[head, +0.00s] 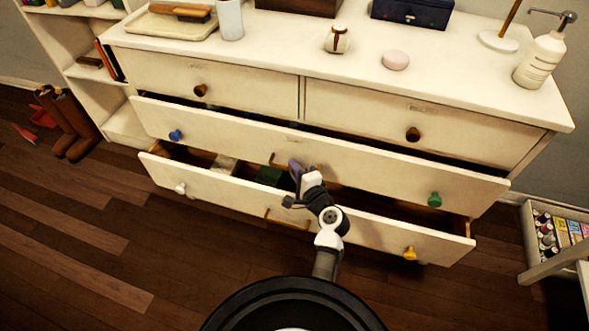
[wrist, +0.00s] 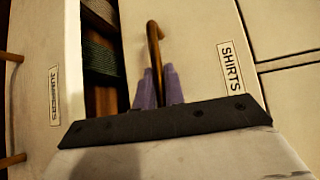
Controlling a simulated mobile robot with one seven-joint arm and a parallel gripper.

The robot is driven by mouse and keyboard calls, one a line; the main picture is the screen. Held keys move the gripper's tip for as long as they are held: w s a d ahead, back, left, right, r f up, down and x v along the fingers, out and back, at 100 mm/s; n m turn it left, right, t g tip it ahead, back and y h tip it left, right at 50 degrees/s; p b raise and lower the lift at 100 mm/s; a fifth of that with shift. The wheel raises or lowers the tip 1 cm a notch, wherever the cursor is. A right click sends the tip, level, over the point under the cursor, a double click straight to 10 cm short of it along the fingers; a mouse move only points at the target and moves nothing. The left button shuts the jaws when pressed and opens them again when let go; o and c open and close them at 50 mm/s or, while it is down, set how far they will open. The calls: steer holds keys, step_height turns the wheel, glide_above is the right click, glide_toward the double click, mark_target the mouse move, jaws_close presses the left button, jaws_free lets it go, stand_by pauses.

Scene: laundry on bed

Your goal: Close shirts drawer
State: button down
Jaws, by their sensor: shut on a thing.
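The shirts drawer (head: 375,168) is the middle wide drawer of the white dresser, and it stands partly open. Its front shows a SHIRTS label (wrist: 231,67) in the wrist view, with a brown bar handle (wrist: 154,45) beside it. My gripper (head: 294,170) is at the middle of this drawer's front. In the wrist view its purple fingers (wrist: 160,85) are on either side of the handle, shut on it. The fingers hide part of the handle.
The lower drawer (head: 220,193), labelled JUMPERS, stands further open below, with folded cloth (head: 270,176) inside. The two top drawers look nearly shut. The front floor is clear.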

mark_target(299, 161)
steer(key=w, duration=0.2)
steer(key=w+d, duration=0.1)
steer(key=shift+w+d+b, duration=0.1)
steer(key=shift+w+b, duration=0.25)
steer(key=shift+b, duration=0.05)
steer(key=shift+w+d+r, duration=0.1)
steer(key=shift+w, duration=0.2)
steer(key=c, duration=1.5)
jaws_free()
steer(key=shift+w, duration=0.1)
steer(key=v, duration=1.4)
steer(key=shift+b, duration=0.35)
